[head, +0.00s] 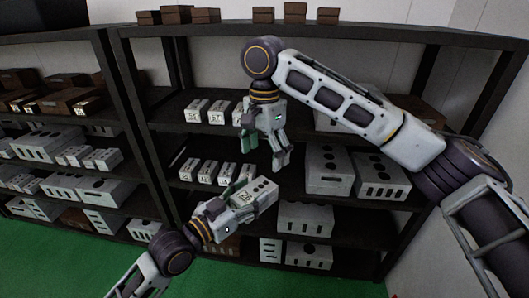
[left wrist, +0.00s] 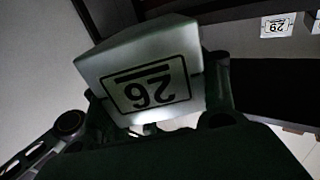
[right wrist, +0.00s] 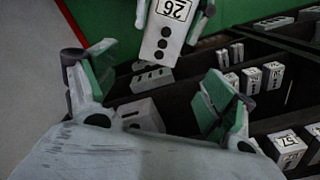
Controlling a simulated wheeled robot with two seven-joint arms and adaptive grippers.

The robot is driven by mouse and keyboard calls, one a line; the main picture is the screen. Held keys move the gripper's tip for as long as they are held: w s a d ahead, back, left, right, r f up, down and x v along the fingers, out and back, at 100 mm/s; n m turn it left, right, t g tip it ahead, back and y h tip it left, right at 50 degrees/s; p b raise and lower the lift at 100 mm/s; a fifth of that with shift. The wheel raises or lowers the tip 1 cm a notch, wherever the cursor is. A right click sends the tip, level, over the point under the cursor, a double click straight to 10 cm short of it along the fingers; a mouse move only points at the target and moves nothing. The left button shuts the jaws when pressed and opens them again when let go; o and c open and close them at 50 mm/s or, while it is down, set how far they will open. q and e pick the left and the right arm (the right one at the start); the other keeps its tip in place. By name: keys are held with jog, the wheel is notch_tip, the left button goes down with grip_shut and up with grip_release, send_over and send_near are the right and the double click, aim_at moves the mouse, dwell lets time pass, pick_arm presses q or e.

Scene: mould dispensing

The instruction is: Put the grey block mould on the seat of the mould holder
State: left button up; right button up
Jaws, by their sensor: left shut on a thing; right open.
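The grey block mould (head: 262,190) is a light grey block with dark round holes and a "26" label. My left gripper (head: 238,194) is shut on it and holds it in front of the shelf rack. In the left wrist view the mould (left wrist: 140,55) shows its label upside down between the fingers. My right gripper (head: 266,150) is open and empty, pointing down above the mould. In the right wrist view the mould (right wrist: 158,45) shows beyond the open fingers, apart from them. I cannot make out a mould holder or its seat in any view.
A dark rack (head: 160,127) behind carries several grey blocks. Larger grey blocks (head: 330,170) stand right of the mould, and smaller labelled ones (head: 205,172) left of it. Brown blocks (head: 175,14) lie on top. Green floor (head: 75,262) is clear at lower left.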

aim_at(251, 193)
pick_arm(q)
jog(key=shift+r, duration=0.15)
pick_arm(e)
jog(key=shift+f, duration=0.1)
jog(key=shift+f, duration=5.95)
jog(key=c, duration=1.6)
pick_arm(q)
jog(key=o, duration=1.7)
pick_arm(e)
jog(key=shift+r, duration=0.1)
jog(key=shift+c, duration=0.5)
pick_arm(q)
jog(key=shift+r, duration=4.85)
